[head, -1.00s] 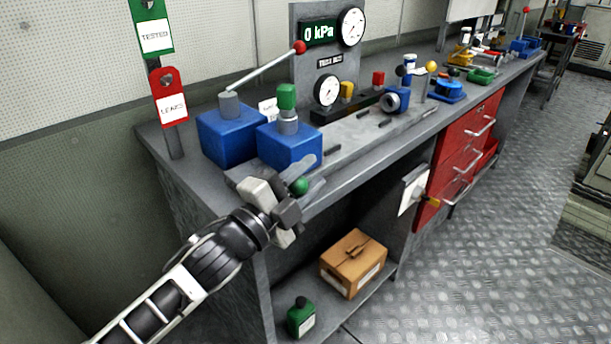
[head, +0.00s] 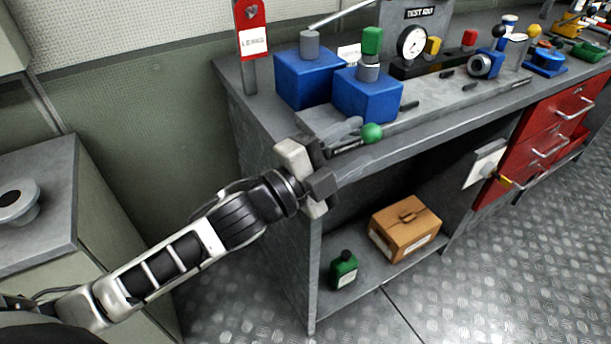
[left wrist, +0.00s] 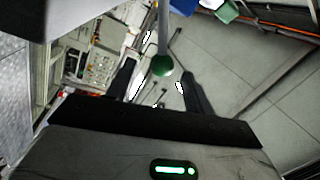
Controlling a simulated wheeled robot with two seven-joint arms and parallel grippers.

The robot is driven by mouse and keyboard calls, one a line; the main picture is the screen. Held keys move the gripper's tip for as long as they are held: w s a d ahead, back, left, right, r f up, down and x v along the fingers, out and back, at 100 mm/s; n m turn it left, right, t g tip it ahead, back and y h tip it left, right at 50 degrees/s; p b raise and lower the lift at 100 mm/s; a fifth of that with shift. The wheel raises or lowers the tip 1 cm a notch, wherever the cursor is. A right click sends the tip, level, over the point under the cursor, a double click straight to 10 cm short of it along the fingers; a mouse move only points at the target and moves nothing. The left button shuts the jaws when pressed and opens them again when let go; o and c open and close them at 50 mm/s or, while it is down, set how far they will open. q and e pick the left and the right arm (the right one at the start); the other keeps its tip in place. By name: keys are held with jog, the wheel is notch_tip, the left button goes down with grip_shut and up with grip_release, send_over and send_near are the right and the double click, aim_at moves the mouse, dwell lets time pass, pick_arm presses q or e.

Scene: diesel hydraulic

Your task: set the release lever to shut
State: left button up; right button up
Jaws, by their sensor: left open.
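A lever with a green ball knob (head: 372,132) sits at the front edge of the workbench, below the blue blocks. I take it as the release lever; no label on it is readable. In the left wrist view the green knob (left wrist: 163,66) hangs on a grey rod, in line with the gap between the fingers. My left gripper (head: 365,136) is open, with its fingers reaching either side of the knob. It also shows in the left wrist view (left wrist: 158,80), with space beside the knob. Whether the knob is fully between the fingertips is unclear. My right gripper is out of view.
Two blue blocks (head: 368,95) stand just behind the lever, one with a green cap (head: 372,41). A red tag (head: 251,30) hangs on a post. Below are a cardboard box (head: 404,228) and green bottle (head: 343,270). Floor at the right is free.

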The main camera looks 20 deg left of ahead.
pick_arm(q)
jog(key=b+v, duration=0.1)
jog(key=v, duration=0.8)
jog(key=shift+s+a+b, duration=0.2)
jog(key=shift+s+b, duration=0.1)
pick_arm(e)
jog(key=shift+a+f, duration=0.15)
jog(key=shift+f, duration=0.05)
pick_arm(q)
jog(key=shift+f, duration=0.1)
